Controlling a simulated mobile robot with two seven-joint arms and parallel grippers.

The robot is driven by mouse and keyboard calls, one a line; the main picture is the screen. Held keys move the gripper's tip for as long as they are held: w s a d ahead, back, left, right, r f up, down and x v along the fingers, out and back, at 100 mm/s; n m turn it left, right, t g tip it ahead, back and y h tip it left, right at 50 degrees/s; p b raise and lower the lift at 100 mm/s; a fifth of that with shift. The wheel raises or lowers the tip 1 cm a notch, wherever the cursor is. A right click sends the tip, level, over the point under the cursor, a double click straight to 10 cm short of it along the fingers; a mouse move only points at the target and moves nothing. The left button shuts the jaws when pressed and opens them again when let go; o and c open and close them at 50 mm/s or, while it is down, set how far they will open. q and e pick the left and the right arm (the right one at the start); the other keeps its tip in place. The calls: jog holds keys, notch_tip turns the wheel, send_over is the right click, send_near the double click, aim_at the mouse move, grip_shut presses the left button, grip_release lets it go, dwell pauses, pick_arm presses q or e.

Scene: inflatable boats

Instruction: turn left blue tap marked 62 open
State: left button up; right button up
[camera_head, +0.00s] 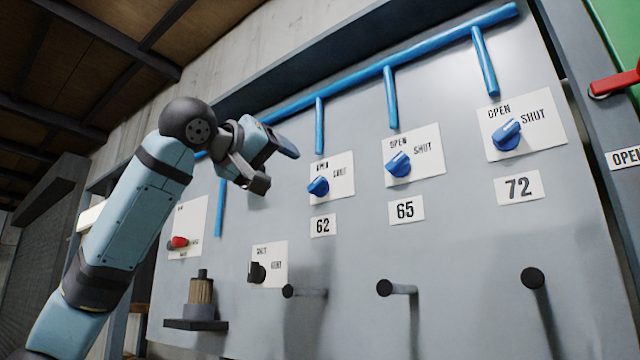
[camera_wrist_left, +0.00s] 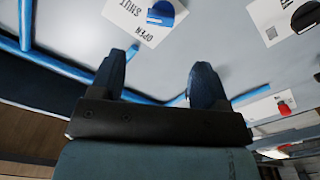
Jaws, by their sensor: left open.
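The blue tap marked 62 (camera_head: 318,186) sits on a white plate with OPEN and SHUT printed on it, above the label 62 (camera_head: 323,226). Its handle slants, and I cannot tell exactly which word it points to. My left gripper (camera_head: 278,168) is open and empty, to the left of and slightly above this tap, apart from it. In the left wrist view my left gripper's two fingers (camera_wrist_left: 158,80) are spread with nothing between them. A blue tap on an OPEN/SHUT plate (camera_wrist_left: 160,13) shows above them. My right gripper is not in view.
Blue taps marked 65 (camera_head: 398,164) and 72 (camera_head: 507,134) are to the right. A blue pipe (camera_head: 350,86) runs above. A red switch (camera_head: 179,242) and black knob (camera_head: 257,272) are lower left. Dark pegs (camera_head: 392,288) stick out below. A red lever (camera_head: 615,83) is far right.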

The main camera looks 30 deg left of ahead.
aim_at(313, 183)
pick_arm(q)
jog(key=w+p, duration=0.1)
jog(key=w, duration=0.5)
jog(key=w+p, duration=0.1)
jog(key=w, duration=0.3)
jog(key=shift+w+d+p, duration=0.1)
jog(key=shift+d+p, duration=0.25)
jog(key=shift+d, duration=0.05)
jog(key=shift+w, duration=0.55)
jog(key=shift+w, duration=0.1)
jog(key=shift+c, duration=0.7)
jog(key=c, duration=0.8)
jog(key=shift+o, duration=0.2)
